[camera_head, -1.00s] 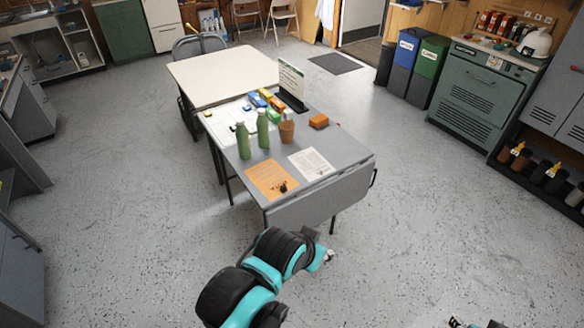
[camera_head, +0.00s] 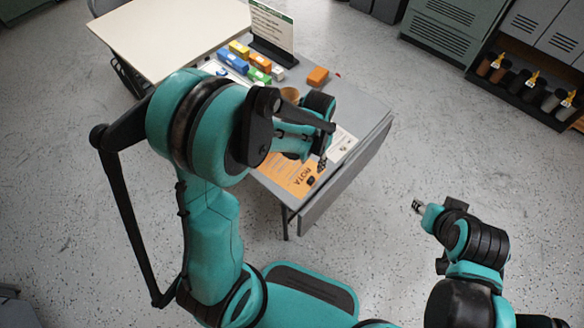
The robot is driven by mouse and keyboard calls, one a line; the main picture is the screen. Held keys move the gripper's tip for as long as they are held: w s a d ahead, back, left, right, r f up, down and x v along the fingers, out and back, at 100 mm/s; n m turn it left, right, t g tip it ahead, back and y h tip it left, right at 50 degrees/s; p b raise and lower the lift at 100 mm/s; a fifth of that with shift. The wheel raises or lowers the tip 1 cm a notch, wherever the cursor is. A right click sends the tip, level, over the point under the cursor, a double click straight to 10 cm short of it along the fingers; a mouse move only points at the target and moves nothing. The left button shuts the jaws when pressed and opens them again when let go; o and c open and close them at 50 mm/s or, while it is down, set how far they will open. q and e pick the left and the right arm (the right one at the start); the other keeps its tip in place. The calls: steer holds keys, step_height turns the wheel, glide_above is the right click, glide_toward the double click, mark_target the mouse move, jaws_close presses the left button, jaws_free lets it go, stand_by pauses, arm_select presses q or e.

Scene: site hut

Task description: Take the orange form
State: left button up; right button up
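The orange form (camera_head: 285,178), with ROTA printed on it, lies flat on the grey table (camera_head: 347,170) near its front edge. A small black object (camera_head: 311,181) sits on its right part. My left arm covers the form's far left part. My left gripper (camera_head: 321,164) points down over the table beside the form's right edge. Its fingertips are too small and dark to show whether they are apart, and I cannot tell whether they touch anything. My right gripper (camera_head: 418,207) is out over the floor, right of the table, and its fingers are too small to read.
A white sheet (camera_head: 342,143) lies right of the form, partly behind my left gripper. A brown cup (camera_head: 290,95), an orange block (camera_head: 317,76), several coloured boxes (camera_head: 235,60) and a standing sign (camera_head: 272,28) are farther back.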

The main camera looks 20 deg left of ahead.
mark_target(311, 179)
arm_select(q)
steer(key=f, duration=0.1)
steer(key=f+b, duration=0.1)
steer(key=f, duration=0.1)
steer(key=shift+s+d, duration=0.1)
steer(key=shift+d, duration=0.1)
steer(key=f+b, duration=0.2)
steer(key=f, duration=0.1)
steer(key=f+b, duration=0.1)
steer(key=f, duration=0.1)
steer(key=shift+s+d+f, duration=0.1)
steer(key=shift+s+f, duration=0.1)
steer(key=shift+s, duration=0.1)
steer(key=shift+r, duration=0.1)
steer(key=shift+c, duration=0.3)
jaws_close()
